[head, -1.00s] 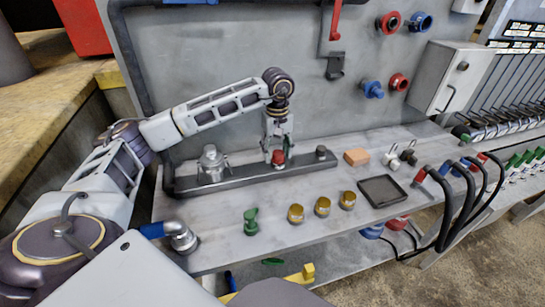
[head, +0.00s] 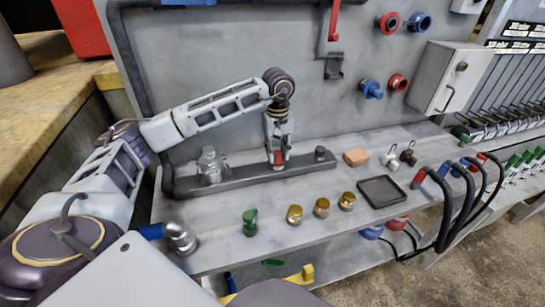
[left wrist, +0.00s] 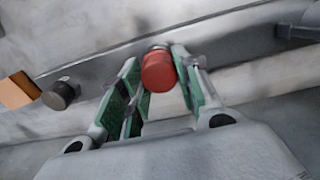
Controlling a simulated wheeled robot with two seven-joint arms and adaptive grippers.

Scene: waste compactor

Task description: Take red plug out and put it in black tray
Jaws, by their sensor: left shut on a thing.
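The red plug (head: 278,158) stands at the dark grey rail (head: 245,174) on the workbench. My left gripper (head: 277,155) points down over it and is shut on it. In the left wrist view the red plug (left wrist: 158,71) shows between the green-padded fingers of my left gripper (left wrist: 160,85). The plug's lower end is at the rail; I cannot tell how deep it sits. The black tray (head: 382,191) lies flat and empty on the bench to the right. My right gripper is not in view.
A metal fitting (head: 211,165) and a small dark plug (head: 320,153) stand on the rail. An orange block (head: 356,157) lies behind the tray. Several brass caps and a green piece (head: 250,222) stand along the front. Black hoses (head: 447,205) arch right of the tray.

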